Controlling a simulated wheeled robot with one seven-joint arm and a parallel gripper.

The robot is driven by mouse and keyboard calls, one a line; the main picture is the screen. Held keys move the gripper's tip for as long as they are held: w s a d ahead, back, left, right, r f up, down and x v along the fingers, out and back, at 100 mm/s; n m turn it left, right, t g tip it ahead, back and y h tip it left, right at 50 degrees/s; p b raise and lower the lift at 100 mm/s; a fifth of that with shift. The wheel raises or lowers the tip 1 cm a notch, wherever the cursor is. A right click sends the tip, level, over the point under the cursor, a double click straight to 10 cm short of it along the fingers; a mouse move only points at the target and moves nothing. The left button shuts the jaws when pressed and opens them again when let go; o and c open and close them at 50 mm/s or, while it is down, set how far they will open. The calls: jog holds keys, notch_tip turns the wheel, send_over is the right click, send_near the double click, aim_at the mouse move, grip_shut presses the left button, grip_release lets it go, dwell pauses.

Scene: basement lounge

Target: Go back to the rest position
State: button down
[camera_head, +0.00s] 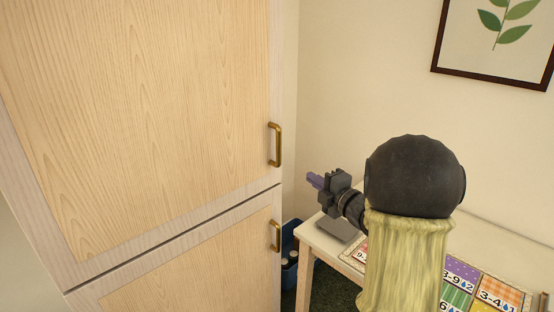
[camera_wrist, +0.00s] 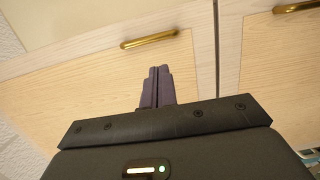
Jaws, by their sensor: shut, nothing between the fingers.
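My gripper (camera_head: 315,180) is at the middle of the head view, to the right of a tall wooden cabinet (camera_head: 140,110) and above the corner of a white table. Its purple fingers point left toward the cabinet front. In the wrist view my gripper (camera_wrist: 158,72) has its two fingers together, with nothing between them. The cabinet doors fill the wrist view behind the fingers. An upper brass handle (camera_head: 275,145) and a lower brass handle (camera_head: 277,236) are on the cabinet's right side, and both doors look closed. The gripper looks apart from the handles.
A white table (camera_head: 322,240) stands at the lower right, partly hidden by my arm. A colourful patterned sheet with numbers (camera_head: 500,292) lies on it. A blue bin (camera_head: 289,272) sits on the floor between cabinet and table. A framed leaf picture (camera_head: 500,40) hangs on the wall.

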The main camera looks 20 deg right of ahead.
jog(key=s+a+f+m+g+h, duration=0.5)
jog(key=s+f+m+g+h, duration=0.25)
jog(key=f+m, duration=0.5)
jog(key=s+a+f+m+g+y, duration=0.1)
jog(key=s+a+f+m+g, duration=0.25)
jog(key=s, duration=0.55)
jog(key=s+a+f+m+g+y, duration=0.1)
jog(key=s+a+m+g, duration=0.2)
jog(key=s+a+m, duration=0.4)
notch_tip(320, 180, up, 13)
jog(key=d+n+p, duration=0.1)
jog(key=d+p, duration=0.1)
jog(key=p, duration=1.1)
jog(key=shift+s+d+r, duration=0.2)
jog(key=shift+s+d, duration=0.15)
